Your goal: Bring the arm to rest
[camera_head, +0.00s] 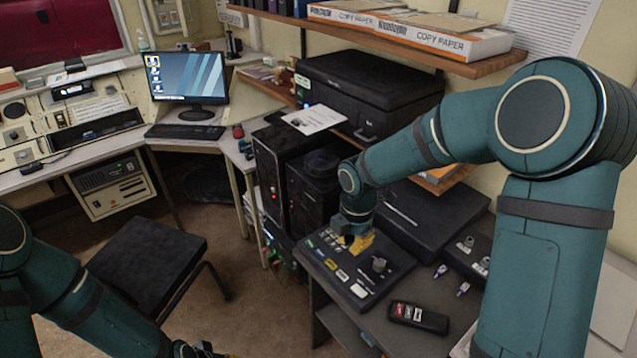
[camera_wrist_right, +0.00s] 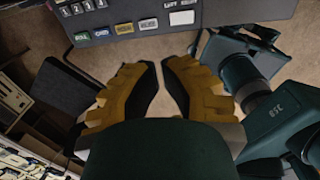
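My right arm reaches in from the right in the head view. Its yellow gripper (camera_head: 355,244) is over or just beside the black control panel (camera_head: 331,263) on the dark desk; I cannot tell whether it touches. In the right wrist view the fingers (camera_wrist_right: 160,65) stand slightly apart with nothing between them. The panel's labelled edge (camera_wrist_right: 127,35) lies beyond the fingertips, and floor shows past them. My left arm (camera_head: 100,305) is at the bottom left of the head view; its gripper is cut off by the lower edge.
A black handheld device (camera_head: 418,317) and two small purple-tipped items lie on the desk right of the panel. A black box (camera_head: 440,215) stands behind it. A wooden shelf (camera_head: 480,68) hangs above. A black stool (camera_head: 150,258) stands on the floor at left.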

